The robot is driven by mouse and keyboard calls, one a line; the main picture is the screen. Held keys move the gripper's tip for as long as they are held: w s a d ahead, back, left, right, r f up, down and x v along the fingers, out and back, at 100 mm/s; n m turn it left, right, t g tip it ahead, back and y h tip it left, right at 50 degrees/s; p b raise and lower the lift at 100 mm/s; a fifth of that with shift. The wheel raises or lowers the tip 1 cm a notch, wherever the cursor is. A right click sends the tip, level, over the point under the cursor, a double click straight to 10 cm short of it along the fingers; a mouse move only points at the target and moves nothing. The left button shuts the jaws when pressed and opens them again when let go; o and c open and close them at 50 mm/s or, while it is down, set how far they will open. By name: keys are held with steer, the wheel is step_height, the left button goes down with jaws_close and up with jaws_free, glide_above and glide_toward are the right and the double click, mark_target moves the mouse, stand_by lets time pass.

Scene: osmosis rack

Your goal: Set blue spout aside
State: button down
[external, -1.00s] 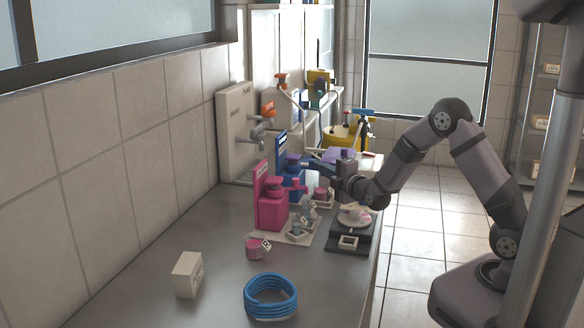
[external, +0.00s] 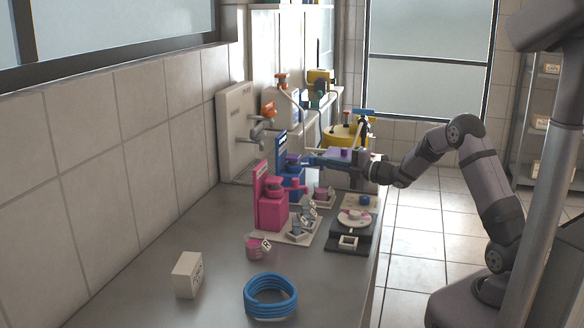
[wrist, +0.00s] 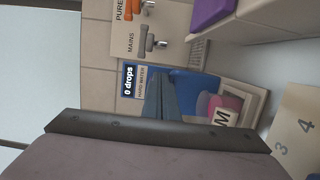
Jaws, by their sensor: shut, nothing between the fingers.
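A blue dispenser (external: 291,181) stands on the bench behind the pink dispenser (external: 272,205). The wrist view shows its blue panel (wrist: 131,88), labelled "0 drops" and "HARD WATER", and its blue body (wrist: 198,82). My gripper (external: 308,161) is shut and empty, its fingers pointing left at the upper part of the blue dispenser. In the wrist view my fingers (wrist: 160,98) overlap the dispenser; I cannot tell whether they touch it. I cannot clearly pick out its spout. A small blue piece (external: 364,200) sits at the black stand's back.
A black stand (external: 345,243) with a round pale dish is at the bench's right edge. Small pots and marked cubes stand before the dispensers. A blue hose coil (external: 270,297) and a white box (external: 187,275) lie at the front. A tap panel (external: 236,130) is behind.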

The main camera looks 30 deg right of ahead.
steer(key=shift+w+d+n+g+y+b, duration=0.25)
steer(key=shift+w+n+y, duration=0.1)
steer(key=shift+w, duration=0.1)
steer(key=shift+w+d+n+g+y+b, duration=0.15)
steer(key=shift+w+n+g+y, duration=0.1)
steer(key=shift+w+y, duration=0.15)
steer(key=w+d+b+v, duration=0.1)
steer(key=d+b+v, duration=0.1)
steer(key=v, duration=1.1)
steer(key=shift+w+d+b, duration=0.15)
steer(key=shift+d+b, duration=0.15)
steer(key=shift+b, duration=0.2)
